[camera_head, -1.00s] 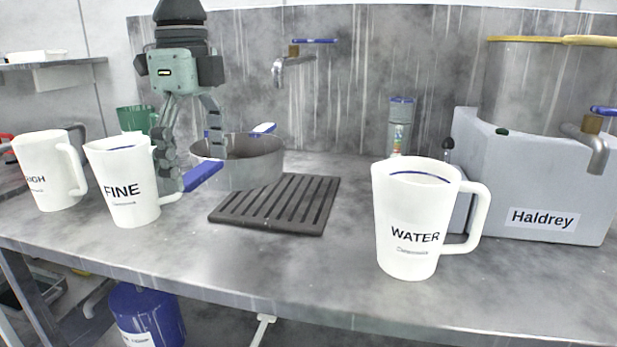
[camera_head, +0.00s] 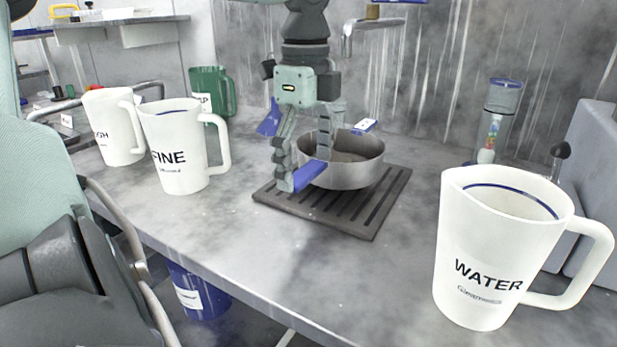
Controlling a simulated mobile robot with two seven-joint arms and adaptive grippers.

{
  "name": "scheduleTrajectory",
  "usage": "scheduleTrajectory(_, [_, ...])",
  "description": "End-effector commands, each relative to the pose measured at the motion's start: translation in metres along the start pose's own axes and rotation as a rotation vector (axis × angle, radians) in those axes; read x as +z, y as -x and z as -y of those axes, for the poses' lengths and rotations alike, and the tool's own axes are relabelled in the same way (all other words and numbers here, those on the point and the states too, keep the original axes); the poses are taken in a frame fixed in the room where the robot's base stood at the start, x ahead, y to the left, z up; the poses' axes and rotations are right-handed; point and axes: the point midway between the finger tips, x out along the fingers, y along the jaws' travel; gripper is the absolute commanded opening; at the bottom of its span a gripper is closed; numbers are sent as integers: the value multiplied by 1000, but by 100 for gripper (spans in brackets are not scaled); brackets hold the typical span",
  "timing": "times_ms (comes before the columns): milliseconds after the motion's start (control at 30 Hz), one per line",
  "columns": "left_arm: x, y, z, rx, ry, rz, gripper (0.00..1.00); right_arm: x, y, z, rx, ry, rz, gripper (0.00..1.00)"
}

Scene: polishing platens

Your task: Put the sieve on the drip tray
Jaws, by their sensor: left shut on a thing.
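The sieve (camera_head: 352,174) is a round metal pan with blue handles. My left gripper (camera_head: 303,168) is shut on its near blue handle, with fingers pointing down. The sieve is upright over the dark slatted drip tray (camera_head: 374,228) and covers its back middle part. I cannot tell whether its base touches the tray or hangs slightly above it. The tray's front and right slats show bare. My right gripper is not in view.
A white WATER jug (camera_head: 478,255) stands at front right. White FINE (camera_head: 180,160) and ROUGH (camera_head: 112,130) jugs and a green jug (camera_head: 222,92) stand left. A tap (camera_head: 347,42) is behind the sieve. A clear bottle (camera_head: 495,120) stands back right. Bench front is free.

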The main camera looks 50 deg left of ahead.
Motion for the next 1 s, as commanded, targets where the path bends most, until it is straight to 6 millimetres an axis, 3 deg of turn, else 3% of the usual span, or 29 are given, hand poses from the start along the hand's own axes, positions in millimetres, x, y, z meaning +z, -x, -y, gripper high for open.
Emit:
scheduleTrajectory(167, [0,-23,0,1,0,1,34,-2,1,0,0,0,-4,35])
scheduleTrajectory(400, [0,-26,0,1,-1,-1,34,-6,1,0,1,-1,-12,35])
scheduleTrajectory(433, [0,-27,-1,3,-1,-1,93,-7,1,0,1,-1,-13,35])
scheduleTrajectory(500, [0,-27,-1,3,-1,0,100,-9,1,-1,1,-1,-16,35])
scheduleTrajectory(833, [0,-26,0,1,0,-1,100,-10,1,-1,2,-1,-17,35])
scheduleTrajectory(1000, [0,-10,1,-2,1,-2,100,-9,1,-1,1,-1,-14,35])
